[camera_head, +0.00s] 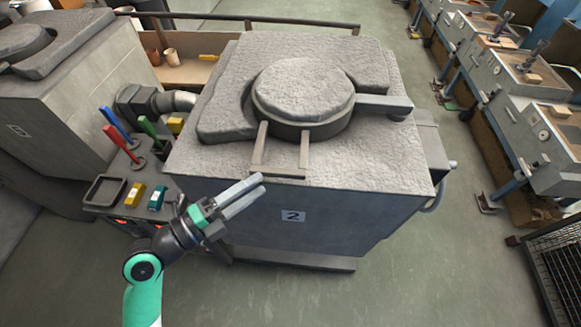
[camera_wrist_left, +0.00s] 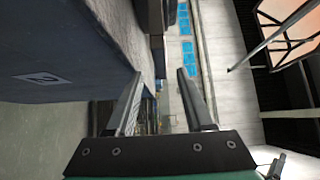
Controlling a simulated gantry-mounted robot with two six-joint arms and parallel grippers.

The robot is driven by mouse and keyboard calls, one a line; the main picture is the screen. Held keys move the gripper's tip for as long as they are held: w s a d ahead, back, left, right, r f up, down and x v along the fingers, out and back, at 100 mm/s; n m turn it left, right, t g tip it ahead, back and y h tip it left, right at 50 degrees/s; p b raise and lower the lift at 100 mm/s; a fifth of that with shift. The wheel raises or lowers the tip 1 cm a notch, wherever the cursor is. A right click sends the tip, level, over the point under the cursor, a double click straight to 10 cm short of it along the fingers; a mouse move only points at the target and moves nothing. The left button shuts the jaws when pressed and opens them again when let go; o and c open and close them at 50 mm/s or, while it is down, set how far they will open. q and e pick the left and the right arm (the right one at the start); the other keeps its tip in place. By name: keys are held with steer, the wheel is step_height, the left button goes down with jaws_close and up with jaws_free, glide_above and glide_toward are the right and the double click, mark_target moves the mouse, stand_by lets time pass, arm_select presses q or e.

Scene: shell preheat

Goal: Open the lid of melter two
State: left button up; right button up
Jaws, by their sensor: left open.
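Melter two (camera_head: 330,205) is a grey block with a "2" label on its front in the head view. Its round lid (camera_head: 303,90) sits flat on top. A U-shaped handle (camera_head: 278,172) sticks out from the lid toward the front edge. My left gripper (camera_head: 250,192) is in front of the melter's front left top edge, a little below and left of the handle. It is open and empty. In the left wrist view, its two fingers (camera_wrist_left: 157,98) are apart, with the melter's labelled face (camera_wrist_left: 60,75) on the left. My right gripper is not in view.
A side shelf at left carries a black tray (camera_head: 106,190), blue, red and green handled levers (camera_head: 113,138), and small yellow and teal blocks. Another melter (camera_head: 55,120) stands at far left. The floor in front (camera_head: 400,285) is clear.

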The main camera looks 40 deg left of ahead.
mark_target(282, 169)
arm_select(q)
steer(key=w+p, duration=0.1)
steer(key=w, duration=0.4)
steer(key=w+d+p, duration=0.1)
steer(key=w, duration=0.2)
steer(key=shift+w+d+r+p, duration=0.1)
steer(key=shift+w+r+p, duration=0.05)
steer(key=shift+w+p, duration=0.2)
steer(key=shift+w, duration=0.5)
jaws_close()
stand_by(0.4)
